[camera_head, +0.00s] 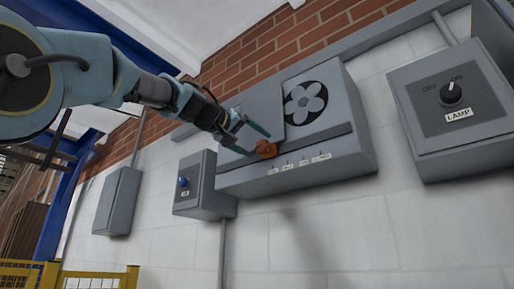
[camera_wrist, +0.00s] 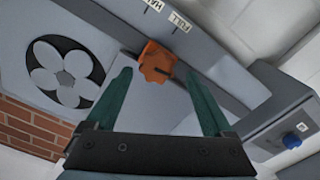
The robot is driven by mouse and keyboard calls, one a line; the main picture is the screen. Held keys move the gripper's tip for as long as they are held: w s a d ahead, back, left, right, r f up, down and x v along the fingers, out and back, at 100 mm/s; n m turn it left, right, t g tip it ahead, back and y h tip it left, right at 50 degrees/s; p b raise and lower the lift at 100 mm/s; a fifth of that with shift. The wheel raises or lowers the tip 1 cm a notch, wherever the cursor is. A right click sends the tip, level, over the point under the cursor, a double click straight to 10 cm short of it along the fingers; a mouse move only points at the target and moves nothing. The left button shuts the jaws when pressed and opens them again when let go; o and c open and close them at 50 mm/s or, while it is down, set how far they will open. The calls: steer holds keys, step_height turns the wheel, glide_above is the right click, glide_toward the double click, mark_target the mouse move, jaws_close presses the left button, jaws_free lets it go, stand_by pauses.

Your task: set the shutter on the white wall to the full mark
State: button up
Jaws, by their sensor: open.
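The shutter unit is a grey box on the white wall. Its flat grey plate (camera_head: 262,112) stands left of the round fan opening (camera_head: 305,103), which is uncovered. An orange knob (camera_head: 266,149) sits at the plate's lower edge, near the leftmost label. In the wrist view, the orange knob (camera_wrist: 156,62) is close beside the FULL label (camera_wrist: 181,21), with the HALF label (camera_wrist: 128,22) farther left. My gripper (camera_head: 256,143) is open. In the wrist view, the fingers of my gripper (camera_wrist: 158,75) flank the knob with gaps on both sides, and the knob lies around their tips.
A lamp switch box (camera_head: 450,105) is at the right. A grey box with a blue knob (camera_head: 183,182) hangs left of the shutter unit, and a plain grey box (camera_head: 117,202) farther left. A yellow railing (camera_head: 70,275) stands at lower left.

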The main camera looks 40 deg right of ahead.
steer(key=b+v, duration=0.2)
steer(key=v, duration=0.6)
steer(key=shift+a+b, duration=0.4)
steer(key=shift+s, duration=0.1)
